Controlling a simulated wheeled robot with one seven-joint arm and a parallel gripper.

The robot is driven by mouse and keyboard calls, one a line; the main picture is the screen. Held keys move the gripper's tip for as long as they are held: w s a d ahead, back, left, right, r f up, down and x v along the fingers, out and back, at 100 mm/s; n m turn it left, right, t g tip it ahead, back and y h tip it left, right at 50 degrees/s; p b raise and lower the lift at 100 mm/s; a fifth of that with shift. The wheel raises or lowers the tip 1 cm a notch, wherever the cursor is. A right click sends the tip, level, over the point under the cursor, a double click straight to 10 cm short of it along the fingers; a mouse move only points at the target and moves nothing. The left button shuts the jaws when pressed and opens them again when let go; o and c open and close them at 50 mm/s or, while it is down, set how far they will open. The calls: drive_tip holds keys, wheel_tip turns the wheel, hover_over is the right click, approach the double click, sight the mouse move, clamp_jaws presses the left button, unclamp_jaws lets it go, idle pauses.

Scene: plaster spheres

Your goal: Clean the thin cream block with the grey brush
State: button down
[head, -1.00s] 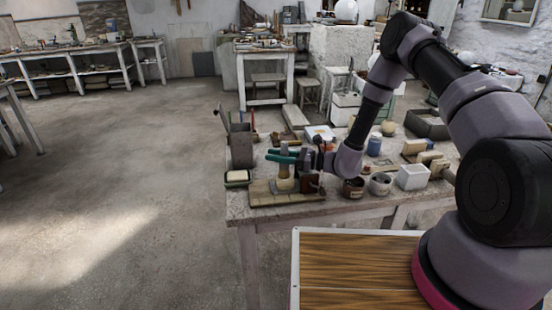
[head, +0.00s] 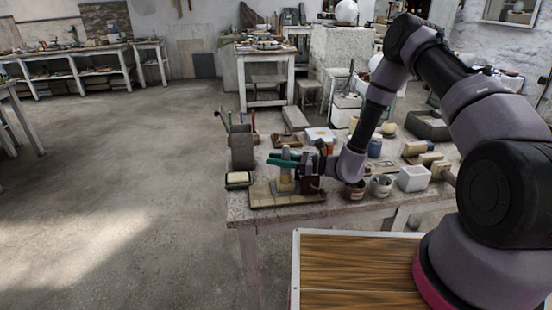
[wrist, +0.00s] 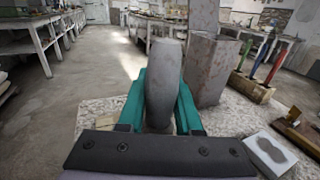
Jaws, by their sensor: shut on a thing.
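My gripper (head: 288,162), with teal fingers, is shut on the grey brush above the front left of the table. In the wrist view the brush's thick grey handle (wrist: 163,78) stands upright between the teal fingers (wrist: 160,105). The brush's lower end is small and partly hidden in the head view. Below it lies a flat, tan-cream slab (head: 262,199), probably the thin cream block, near the table's front edge. I cannot tell whether the brush touches it.
A tall grey box (head: 242,150) stands behind and left of my gripper, close by in the wrist view. A dark dish with a cream piece (head: 238,178) lies left. Pots and a white box (head: 413,178) stand right. A holder with coloured sticks (wrist: 250,86) is behind.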

drive_tip(key=shift+s+d, duration=0.25)
drive_tip(key=shift+s, duration=0.75)
drive_tip(key=shift+w, duration=0.15)
drive_tip(key=w, duration=0.2)
drive_tip(key=w+a, duration=0.1)
drive_tip(key=w, duration=0.1)
drive_tip(key=shift+w, duration=0.2)
drive_tip(key=shift+s+d+r, duration=0.15)
drive_tip(key=shift+s+r, duration=0.2)
drive_tip(key=shift+s, duration=0.25)
drive_tip(key=shift+s+d+r, duration=0.1)
drive_tip(key=shift+s+r, duration=0.25)
drive_tip(key=shift+s, duration=0.25)
drive_tip(key=shift+f, duration=0.75)
